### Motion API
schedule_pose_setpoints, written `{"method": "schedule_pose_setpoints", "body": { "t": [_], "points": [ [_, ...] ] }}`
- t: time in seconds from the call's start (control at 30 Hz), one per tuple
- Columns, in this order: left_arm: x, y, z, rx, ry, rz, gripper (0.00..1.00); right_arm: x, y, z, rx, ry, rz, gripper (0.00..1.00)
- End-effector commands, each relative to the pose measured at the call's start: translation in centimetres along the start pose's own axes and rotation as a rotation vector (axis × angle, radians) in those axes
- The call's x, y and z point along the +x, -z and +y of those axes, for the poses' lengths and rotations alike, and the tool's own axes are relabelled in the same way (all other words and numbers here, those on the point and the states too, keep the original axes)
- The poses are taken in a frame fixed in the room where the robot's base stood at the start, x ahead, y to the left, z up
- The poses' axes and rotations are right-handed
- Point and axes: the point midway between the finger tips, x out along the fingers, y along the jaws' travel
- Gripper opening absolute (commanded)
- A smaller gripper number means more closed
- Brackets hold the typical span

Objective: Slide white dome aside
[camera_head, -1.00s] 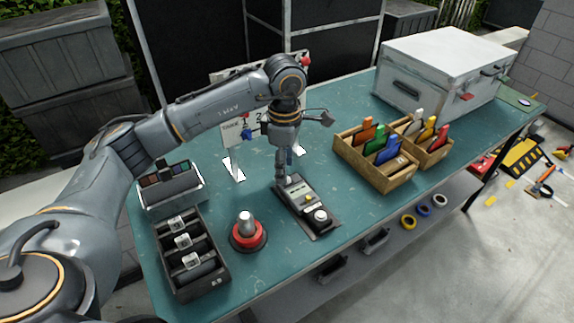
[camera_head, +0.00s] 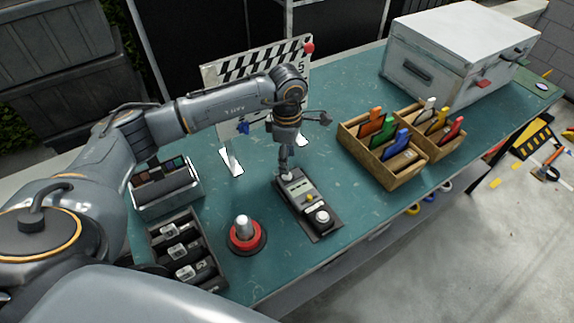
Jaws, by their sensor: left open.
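A dark handheld meter (camera_head: 301,190) lies on the teal workbench, with a small screen and a yellow button. A white round dome (camera_head: 321,215) sits at its near end. My left gripper (camera_head: 285,171) points down at the meter's far end, at or just above a pale part there that it partly hides. It is open, and nothing shows held in it. I cannot tell whether its fingertips touch the meter. My right gripper is out of view.
A black slotted tray (camera_head: 186,250) and a swatch box (camera_head: 165,187) are further left. A clapperboard (camera_head: 232,75) stands behind. Wooden card boxes (camera_head: 390,172) and a white case (camera_head: 455,55) are right.

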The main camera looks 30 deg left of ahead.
Motion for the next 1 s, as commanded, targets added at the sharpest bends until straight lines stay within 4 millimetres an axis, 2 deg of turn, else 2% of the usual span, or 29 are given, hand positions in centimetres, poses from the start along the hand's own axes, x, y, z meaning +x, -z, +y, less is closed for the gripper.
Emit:
{"method": "schedule_pose_setpoints", "body": {
  "t": [0.1,0.3,0.47,0.7,0.77,0.93,1.0],
  "points": [
    [2.2,0.0,-0.1,0.000,0.004,0.002,0.48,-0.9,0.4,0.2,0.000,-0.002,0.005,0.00],
    [4.8,0.0,0.0,-0.001,0.002,0.000,0.48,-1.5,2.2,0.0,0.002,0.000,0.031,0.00],
    [5.6,0.0,0.0,0.001,0.000,0.000,0.48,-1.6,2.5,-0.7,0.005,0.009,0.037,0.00],
    [5.7,0.0,0.0,0.001,0.000,0.000,0.48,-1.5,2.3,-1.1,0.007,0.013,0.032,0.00],
    [5.7,0.0,0.0,0.000,0.000,0.000,0.38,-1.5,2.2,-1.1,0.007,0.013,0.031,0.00],
    [5.7,0.0,0.0,0.000,0.000,0.000,0.04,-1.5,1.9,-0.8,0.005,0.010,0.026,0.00],
    [5.7,0.0,0.0,0.000,0.000,0.001,0.00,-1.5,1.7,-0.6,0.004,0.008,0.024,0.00]
  ]
}}
